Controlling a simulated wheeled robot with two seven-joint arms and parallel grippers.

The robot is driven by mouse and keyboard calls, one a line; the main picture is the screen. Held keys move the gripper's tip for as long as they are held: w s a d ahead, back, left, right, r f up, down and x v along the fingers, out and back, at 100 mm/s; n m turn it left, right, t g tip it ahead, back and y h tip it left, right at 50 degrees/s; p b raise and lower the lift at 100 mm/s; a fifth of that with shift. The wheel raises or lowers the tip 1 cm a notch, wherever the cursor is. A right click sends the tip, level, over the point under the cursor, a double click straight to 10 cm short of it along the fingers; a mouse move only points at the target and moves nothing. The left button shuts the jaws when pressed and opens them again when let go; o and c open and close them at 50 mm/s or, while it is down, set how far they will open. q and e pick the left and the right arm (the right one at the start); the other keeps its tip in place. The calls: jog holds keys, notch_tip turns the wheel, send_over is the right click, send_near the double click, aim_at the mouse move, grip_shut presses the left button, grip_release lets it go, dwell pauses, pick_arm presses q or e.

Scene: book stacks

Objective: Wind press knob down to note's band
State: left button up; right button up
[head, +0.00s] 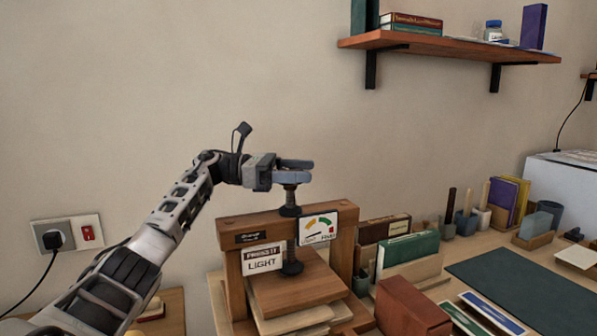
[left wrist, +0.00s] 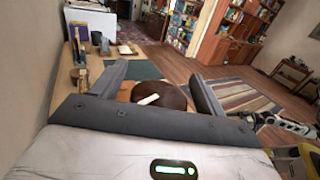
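The wooden press (head: 232,236) stands on the table with an upright screw (head: 290,212) through its top beam. A note (head: 263,258) on its front reads "PRESS IT LIGHT". A gauge (head: 319,227) beside it has yellow, green and red bands and the word "FIRM" at right; its needle is too small to read surely. My left gripper (head: 293,171) is level at the screw's top.
Books (head: 408,250) and a brown block (head: 408,308) stand right of the press. A dark green mat (head: 520,287) lies farther right, with pots and holders behind it. A wall shelf (head: 450,47) hangs above; a socket (head: 67,235) is at left.

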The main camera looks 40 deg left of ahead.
pick_arm(q)
jog(key=shift+f, duration=0.1)
jog(key=v, duration=1.6)
dwell(0.5)
